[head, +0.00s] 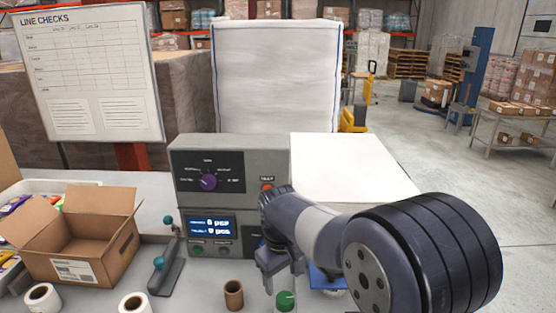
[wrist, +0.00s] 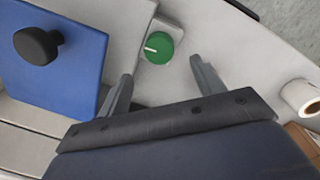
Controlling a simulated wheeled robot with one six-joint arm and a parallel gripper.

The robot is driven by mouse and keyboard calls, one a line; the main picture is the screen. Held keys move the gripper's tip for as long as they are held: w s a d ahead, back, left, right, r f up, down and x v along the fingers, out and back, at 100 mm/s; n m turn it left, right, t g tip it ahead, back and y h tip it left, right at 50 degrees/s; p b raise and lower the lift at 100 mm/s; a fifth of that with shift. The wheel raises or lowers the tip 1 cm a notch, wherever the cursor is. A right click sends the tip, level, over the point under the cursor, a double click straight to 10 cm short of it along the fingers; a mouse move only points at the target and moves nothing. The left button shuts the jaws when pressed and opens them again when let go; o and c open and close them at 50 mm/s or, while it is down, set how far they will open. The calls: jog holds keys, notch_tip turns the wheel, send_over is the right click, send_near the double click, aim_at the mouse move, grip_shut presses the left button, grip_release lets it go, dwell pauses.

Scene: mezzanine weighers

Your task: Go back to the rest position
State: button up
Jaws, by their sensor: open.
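My gripper (head: 282,274) hangs low in front of the grey weigher (head: 190,165), with its jaws apart and nothing between them. In the wrist view both fingers of my gripper (wrist: 161,68) are spread. A green round knob (wrist: 159,47) with a white mark lies just beyond the fingertips there. The green knob (head: 285,301) also shows below my gripper in the head view. A blue plate with a black knob (wrist: 85,65) is left of the fingers in the wrist view; my arm mostly hides the blue part (head: 322,278) in the head view.
A white-topped surface (head: 350,165) lies behind my arm. Open floor is at the right.

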aim_at(284, 297)
notch_tip(284, 297, down, 7)
jog(key=shift+w+d+r, duration=0.1)
jog(key=shift+d, duration=0.05)
jog(key=shift+n, duration=0.7)
